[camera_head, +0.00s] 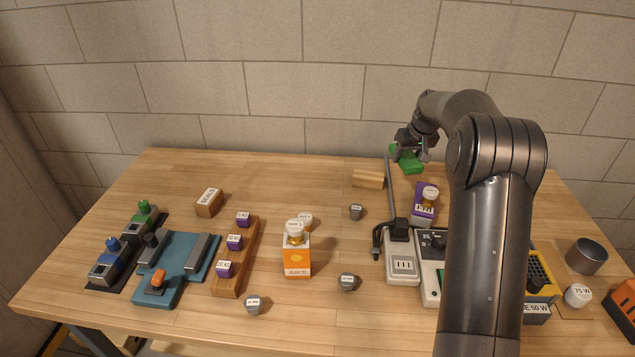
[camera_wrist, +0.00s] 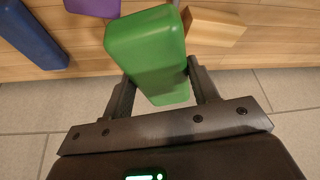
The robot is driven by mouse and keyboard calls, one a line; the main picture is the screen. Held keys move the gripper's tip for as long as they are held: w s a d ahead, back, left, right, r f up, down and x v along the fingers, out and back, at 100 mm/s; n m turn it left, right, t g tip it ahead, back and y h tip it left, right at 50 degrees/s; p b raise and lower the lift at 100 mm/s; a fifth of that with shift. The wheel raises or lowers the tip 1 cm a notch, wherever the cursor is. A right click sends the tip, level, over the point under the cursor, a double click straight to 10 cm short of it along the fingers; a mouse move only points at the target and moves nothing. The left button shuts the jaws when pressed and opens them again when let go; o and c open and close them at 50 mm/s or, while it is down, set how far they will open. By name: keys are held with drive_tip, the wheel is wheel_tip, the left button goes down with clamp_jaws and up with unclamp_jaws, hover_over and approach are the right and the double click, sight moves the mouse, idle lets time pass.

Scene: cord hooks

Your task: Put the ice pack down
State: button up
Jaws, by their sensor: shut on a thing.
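The ice pack appears to be the green block (camera_head: 408,160) near the table's back edge, right of centre in the head view. In the wrist view the green block (camera_wrist: 148,50) sits between my two fingers, with its far end reaching past the fingertips over the wooden table top. My gripper (camera_head: 411,150) is shut on its sides. Part of the block is hidden behind my gripper in the head view. I cannot tell whether its underside touches the table.
A wooden block (camera_head: 368,179) lies close by on the left; it also shows in the wrist view (camera_wrist: 213,27). A purple box (camera_head: 424,205) stands nearer the front. The back-left table top is clear.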

drive_tip(key=a+n, duration=0.1)
drive_tip(key=a, duration=1.5)
hover_over(316, 181)
drive_tip(key=s+d, duration=0.1)
drive_tip(key=shift+y, duration=0.3)
wheel_tip(316, 181, down, 6)
drive_tip(key=shift+s+f, duration=0.1)
drive_tip(key=shift+f, duration=0.1)
drive_tip(key=shift+a+f, duration=0.3)
drive_tip(key=shift+f, duration=1.9)
drive_tip(key=shift+f, duration=0.15)
drive_tip(key=o, duration=1.1)
